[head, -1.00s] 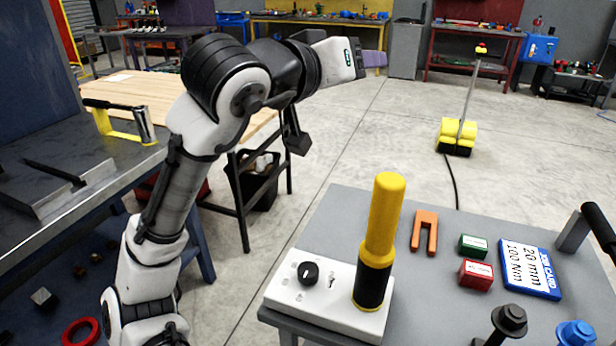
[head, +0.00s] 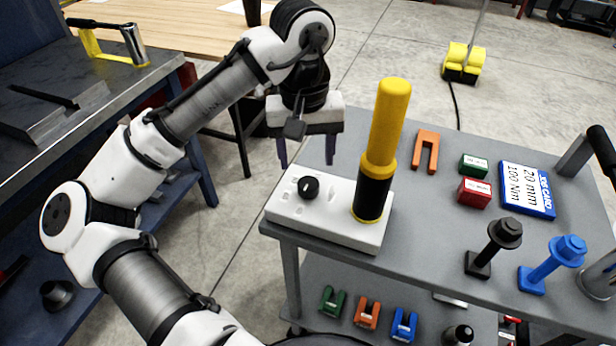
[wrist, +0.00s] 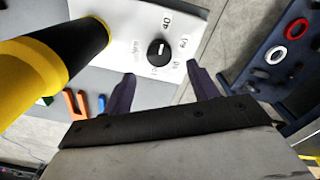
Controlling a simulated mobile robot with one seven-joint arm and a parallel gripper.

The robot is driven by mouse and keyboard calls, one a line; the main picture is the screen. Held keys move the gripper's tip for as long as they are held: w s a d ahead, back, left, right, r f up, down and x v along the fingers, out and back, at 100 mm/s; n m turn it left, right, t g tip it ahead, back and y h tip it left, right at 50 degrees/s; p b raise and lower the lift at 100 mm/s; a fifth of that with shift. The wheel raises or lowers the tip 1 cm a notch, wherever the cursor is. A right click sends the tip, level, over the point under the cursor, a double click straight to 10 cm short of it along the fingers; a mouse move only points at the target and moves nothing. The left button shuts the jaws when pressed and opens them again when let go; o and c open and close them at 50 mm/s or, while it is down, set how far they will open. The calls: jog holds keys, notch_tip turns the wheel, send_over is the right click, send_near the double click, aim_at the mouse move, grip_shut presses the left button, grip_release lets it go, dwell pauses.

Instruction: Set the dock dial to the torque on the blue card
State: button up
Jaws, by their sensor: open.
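The dock is a white block (head: 292,207) at the near left corner of the grey cart. A yellow and black cylindrical tool (head: 384,140) stands upright in the dock, right of the dial. The blue card (head: 527,190) lies on the cart at right and reads "20 mm" and "100 Nm". My gripper (head: 307,165) is open and empty, fingers pointing down, just behind and above the dial, apart from it.
On the cart are an orange fork (head: 426,150), a green box (head: 473,166), a red box (head: 474,192), a black bolt-like piece (head: 495,245) and a blue one (head: 553,262). Coloured forks lie on the shelf below. A workbench (head: 90,120) stands at left.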

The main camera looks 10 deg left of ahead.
aim_at(308, 183)
notch_tip(308, 183, down, 6)
jog(key=shift+d+f, duration=0.1)
jog(key=shift+f, duration=0.15)
jog(key=c, duration=1)
